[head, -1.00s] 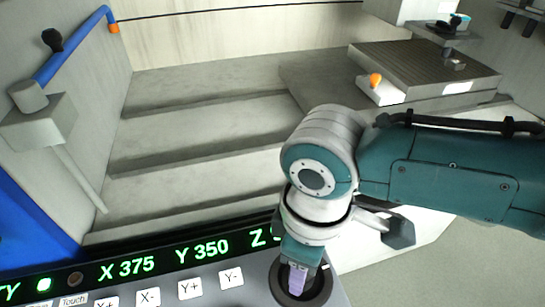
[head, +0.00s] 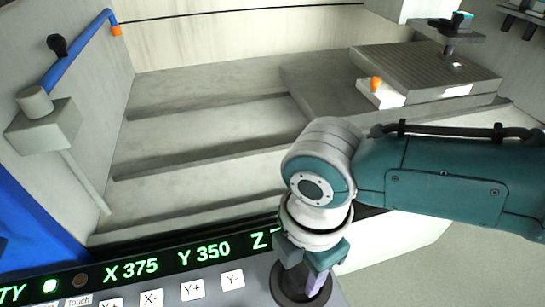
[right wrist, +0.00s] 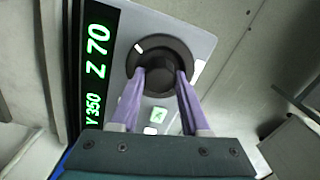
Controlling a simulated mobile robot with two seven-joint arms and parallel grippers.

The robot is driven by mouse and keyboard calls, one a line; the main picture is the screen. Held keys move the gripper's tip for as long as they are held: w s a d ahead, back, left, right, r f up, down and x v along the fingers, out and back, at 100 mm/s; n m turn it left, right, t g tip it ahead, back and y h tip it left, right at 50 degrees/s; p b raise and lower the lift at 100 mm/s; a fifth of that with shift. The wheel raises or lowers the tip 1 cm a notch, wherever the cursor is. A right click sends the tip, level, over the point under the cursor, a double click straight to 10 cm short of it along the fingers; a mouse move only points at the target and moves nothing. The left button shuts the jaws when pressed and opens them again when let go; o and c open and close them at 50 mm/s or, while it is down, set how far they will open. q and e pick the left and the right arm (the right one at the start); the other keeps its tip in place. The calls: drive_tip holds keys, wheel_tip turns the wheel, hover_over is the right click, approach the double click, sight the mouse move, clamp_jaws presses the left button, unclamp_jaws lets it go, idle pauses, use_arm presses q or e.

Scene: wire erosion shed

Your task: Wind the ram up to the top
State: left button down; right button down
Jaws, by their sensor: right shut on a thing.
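A black round knob with a wide dark rim (head: 282,288) sits on the grey control panel at the bottom of the head view. It also shows in the right wrist view (right wrist: 160,47), with a white mark at the rim's upper left. My right gripper (right wrist: 159,76) is shut on the knob's raised middle, one purple finger on each side. In the head view my right gripper (head: 310,280) partly covers the knob. The green display (right wrist: 98,65) reads Z 70 and Y 350 in the right wrist view. The ram cannot be made out. My left gripper is not in view.
White axis buttons (head: 192,290) line the panel left of the knob. A blue pipe (head: 75,68) runs at the left.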

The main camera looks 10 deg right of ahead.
drive_tip(key=n, duration=0.5)
drive_tip(key=shift+n, duration=0.3)
drive_tip(key=n+b, duration=0.1)
drive_tip(key=n, duration=0.4)
drive_tip(key=n+b, duration=0.1)
drive_tip(key=n, duration=0.4)
drive_tip(key=shift+n+b, duration=0.3)
drive_tip(key=shift+n, duration=0.1)
drive_tip(key=n+b, duration=0.1)
drive_tip(key=n, duration=0.3)
drive_tip(key=shift+n, duration=0.3)
drive_tip(key=n+b, duration=0.1)
drive_tip(key=n, duration=0.1)
drive_tip(key=shift+f+n+b, duration=0.15)
drive_tip(key=shift+n+b, duration=0.15)
drive_tip(key=shift+b, duration=0.05)
drive_tip(key=n+b, duration=0.3)
drive_tip(key=b, duration=0.2)
drive_tip(key=shift+w+f, duration=0.1)
drive_tip(key=shift+n+b, duration=0.6)
drive_tip(key=shift+b, duration=0.5)
drive_tip(key=shift+r, duration=0.25)
